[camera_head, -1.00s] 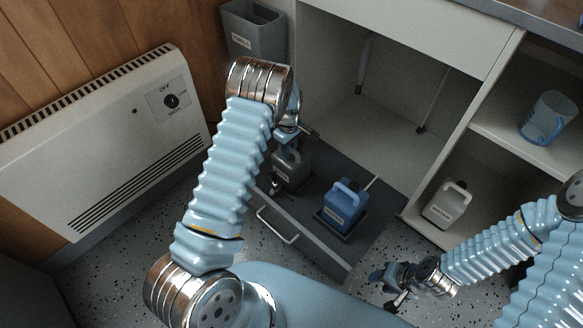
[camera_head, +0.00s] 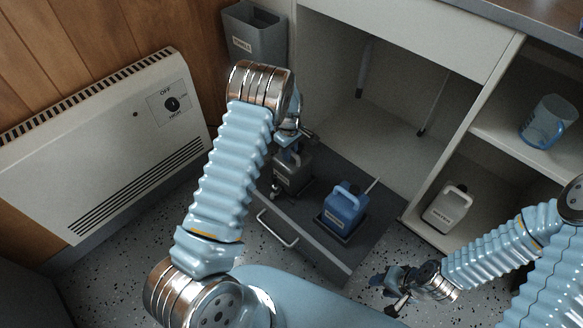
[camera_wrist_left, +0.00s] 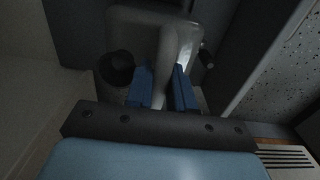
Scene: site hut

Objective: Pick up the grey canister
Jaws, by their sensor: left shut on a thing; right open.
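The grey canister (camera_head: 292,172) stands in the open dark drawer (camera_head: 330,262), towards its left side, partly hidden by my left arm. In the left wrist view its pale handle (camera_wrist_left: 172,58) lies between the blue fingers of my left gripper (camera_wrist_left: 164,88). My left gripper (camera_head: 288,146) is shut on the canister's handle from above. I cannot tell whether the canister is clear of the drawer floor. My right gripper (camera_head: 388,290) is open and empty above the floor, right of the drawer.
A blue canister (camera_head: 345,207) sits in the drawer, right of the grey one. A white canister (camera_head: 448,207) stands on the lower shelf, and a clear blue jug (camera_head: 546,122) on the shelf above. A grey bin (camera_head: 254,36) is at the back left, a wall heater (camera_head: 100,140) at left.

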